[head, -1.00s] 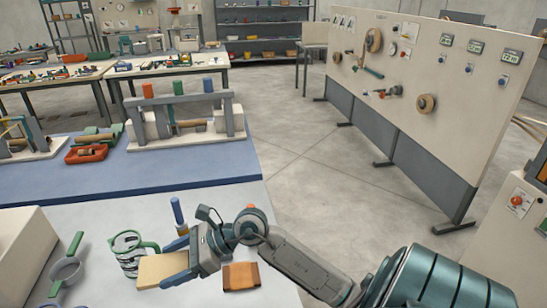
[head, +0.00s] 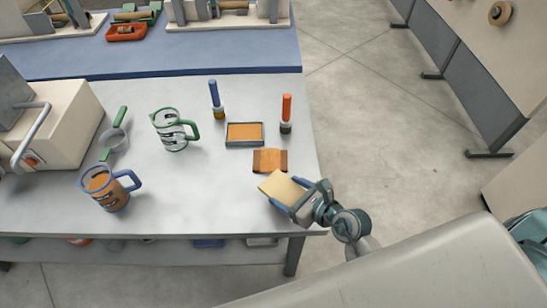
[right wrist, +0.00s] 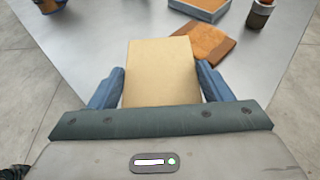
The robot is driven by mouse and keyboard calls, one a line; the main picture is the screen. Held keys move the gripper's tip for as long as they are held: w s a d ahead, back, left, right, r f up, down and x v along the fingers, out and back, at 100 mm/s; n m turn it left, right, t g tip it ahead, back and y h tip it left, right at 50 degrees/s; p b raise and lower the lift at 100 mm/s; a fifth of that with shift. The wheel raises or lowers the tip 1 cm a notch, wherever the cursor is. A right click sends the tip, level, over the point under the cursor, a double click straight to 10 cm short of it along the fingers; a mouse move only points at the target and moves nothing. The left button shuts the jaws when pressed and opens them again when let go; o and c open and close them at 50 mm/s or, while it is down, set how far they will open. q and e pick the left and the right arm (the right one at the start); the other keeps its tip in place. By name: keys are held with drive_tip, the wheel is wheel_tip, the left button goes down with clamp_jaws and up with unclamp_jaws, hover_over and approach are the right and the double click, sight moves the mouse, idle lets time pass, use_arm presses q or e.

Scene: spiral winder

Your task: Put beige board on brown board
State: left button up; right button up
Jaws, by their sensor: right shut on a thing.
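The beige board (head: 281,187) is held in my right gripper (head: 292,195), near the table's right front edge. In the right wrist view the beige board (right wrist: 160,72) sits between the two blue fingers, which are shut on it. The brown board (head: 270,161) lies flat on the table, just beyond the beige one. In the right wrist view the brown board (right wrist: 207,42) shows past the beige board's far right corner, which hides part of it. I cannot tell the gap in height between them. My left gripper is not in view.
A tray with an orange inside (head: 229,143) lies behind the brown board. A blue-topped marker (head: 216,100) and an orange-topped one (head: 286,113) stand nearby. A green-handled jug (head: 173,130), a blue-rimmed jug (head: 108,189) and a strainer (head: 115,138) are left. The table's front middle is clear.

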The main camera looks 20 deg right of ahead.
drive_tip(key=p, duration=0.3)
hover_over(276, 164)
drive_tip(key=s, duration=0.2)
drive_tip(key=shift+w+f, duration=0.15)
drive_tip(key=shift+f, duration=0.3)
drive_tip(key=shift+w+f, duration=0.1)
drive_tip(key=shift+w, duration=0.55)
drive_tip(key=f, duration=0.1)
drive_tip(key=f+p, duration=0.1)
drive_tip(key=f, duration=0.1)
drive_tip(key=shift+w, duration=0.35)
drive_tip(key=shift+f, duration=0.35)
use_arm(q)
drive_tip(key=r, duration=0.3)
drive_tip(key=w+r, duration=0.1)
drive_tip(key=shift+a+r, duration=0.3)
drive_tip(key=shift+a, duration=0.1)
use_arm(e)
drive_tip(key=shift+f, duration=0.1)
drive_tip(key=o, duration=1)
drive_tip(key=shift+c, duration=0.2)
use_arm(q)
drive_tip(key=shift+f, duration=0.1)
